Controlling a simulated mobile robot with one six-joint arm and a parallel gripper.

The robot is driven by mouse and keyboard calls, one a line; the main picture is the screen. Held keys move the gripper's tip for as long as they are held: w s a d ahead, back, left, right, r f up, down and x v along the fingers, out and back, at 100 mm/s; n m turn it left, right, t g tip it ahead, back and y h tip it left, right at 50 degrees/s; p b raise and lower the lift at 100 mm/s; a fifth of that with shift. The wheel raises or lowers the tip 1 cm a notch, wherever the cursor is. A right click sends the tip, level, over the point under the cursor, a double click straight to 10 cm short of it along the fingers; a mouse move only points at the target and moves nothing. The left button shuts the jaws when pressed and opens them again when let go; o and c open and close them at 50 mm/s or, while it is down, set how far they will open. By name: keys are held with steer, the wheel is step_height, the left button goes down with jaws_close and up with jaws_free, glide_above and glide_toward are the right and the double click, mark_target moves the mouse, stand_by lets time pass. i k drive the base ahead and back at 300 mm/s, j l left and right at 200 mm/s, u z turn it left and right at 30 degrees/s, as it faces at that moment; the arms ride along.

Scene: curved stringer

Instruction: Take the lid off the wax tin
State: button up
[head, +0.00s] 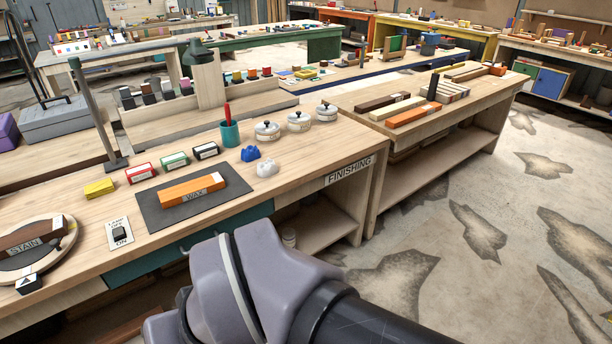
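Three round whitish tins with dark-knobbed lids stand in a row on the finishing bench: the left tin (267,131), the middle tin (299,121) and the right tin (326,112). Each appears to have its lid on. Their labels are too small to read, so I cannot tell which is the wax tin. My arm fills the bottom centre, in front of the bench. My gripper is not in view.
A teal cup (230,133) with a red-handled tool stands left of the tins. Blue (251,153) and white (267,168) lumps lie in front.

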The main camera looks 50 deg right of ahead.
mark_target(297, 117)
steer(key=z, duration=0.8)
steer(key=l+u, duration=0.3)
steer(key=l, duration=3.05)
